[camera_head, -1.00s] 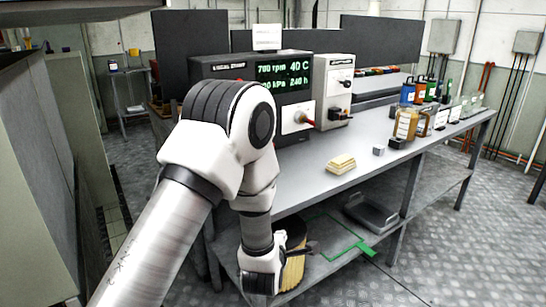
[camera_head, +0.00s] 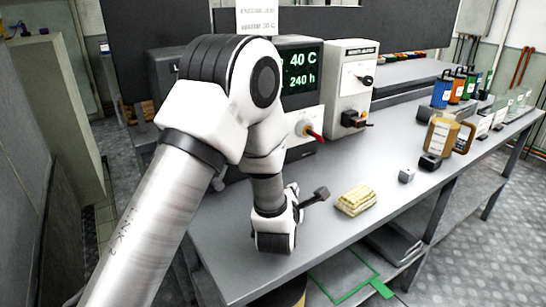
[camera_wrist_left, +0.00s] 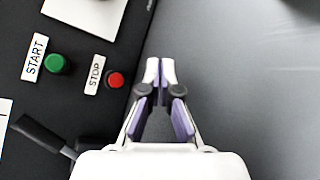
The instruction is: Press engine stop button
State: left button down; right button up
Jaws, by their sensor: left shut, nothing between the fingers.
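In the left wrist view, the red stop button (camera_wrist_left: 116,80) sits on a dark panel (camera_wrist_left: 85,105), right of its white STOP label (camera_wrist_left: 95,75). My left gripper (camera_wrist_left: 160,65) is shut and empty, its fingertips right of the red button in the picture and apart from it. In the head view, my left wrist is over the front of the bench top; its fingers cannot be made out. My arm covers part of the control console (camera_head: 305,125), and I cannot make out the stop button there. My right gripper is not in view.
A green button (camera_wrist_left: 55,63) with a START label is left of the red one. A black handle (camera_wrist_left: 40,135) lies below them in the picture. On the bench (camera_head: 330,240) are a yellowish stack (camera_head: 355,200), a small grey block (camera_head: 406,175) and an amber jug (camera_head: 440,137).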

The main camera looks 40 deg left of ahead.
pick_arm(q)
jog(key=shift+s+d+r, duration=0.15)
jog(key=shift+s+r, duration=0.2)
jog(key=shift+s, duration=0.2)
jog(key=shift+s+d+r, duration=0.1)
jog(key=shift+s+r, duration=0.2)
jog(key=shift+s, duration=0.2)
jog(key=shift+w+a+f, duration=0.15)
jog(key=shift+w+a, duration=0.05)
jog(key=shift+w, duration=0.05)
jog(key=w+a, duration=0.1)
jog(key=a, duration=0.1)
jog(key=w+a+p, duration=0.1)
jog(key=a, duration=0.1)
jog(key=w+a+p, duration=0.1)
jog(key=a, duration=0.2)
jog(key=shift+w+a, duration=0.25)
jog(key=shift+a, duration=0.2)
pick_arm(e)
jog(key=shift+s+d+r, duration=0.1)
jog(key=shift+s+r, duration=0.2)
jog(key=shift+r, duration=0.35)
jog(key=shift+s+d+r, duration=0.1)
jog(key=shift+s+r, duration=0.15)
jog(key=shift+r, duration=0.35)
pick_arm(q)
jog(key=shift+a, duration=0.1)
